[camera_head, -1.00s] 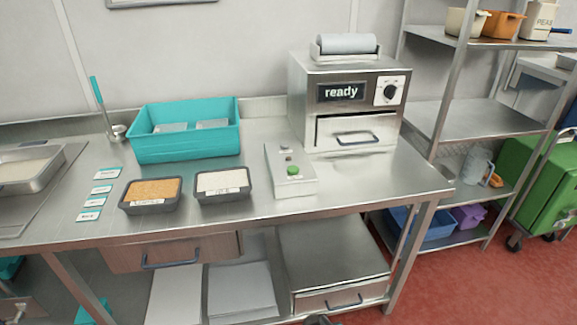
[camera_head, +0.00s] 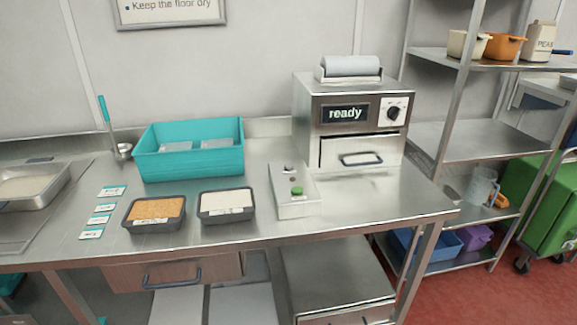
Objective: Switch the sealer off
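The sealer (camera_head: 312,120) is a steel box at the right of the steel table. Its dark display (camera_head: 345,114) reads "ready". A white panel with a black round knob (camera_head: 394,113) sits right of the display. Below is a front drawer (camera_head: 362,152) with a handle, and a pale roll (camera_head: 350,66) lies on top. A grey control box (camera_head: 292,208) with a green button (camera_head: 297,191) and a small grey knob or switch (camera_head: 289,169) stands on the table in front of the sealer's left side. My gripper is not in view.
A teal bin (camera_head: 188,165), a tray of orange-brown grains (camera_head: 153,226), a tray of white grains (camera_head: 227,218) and several labels (camera_head: 104,208) stand left of the control box. A steel shelf rack (camera_head: 470,140) is at the right. The table's front right is clear.

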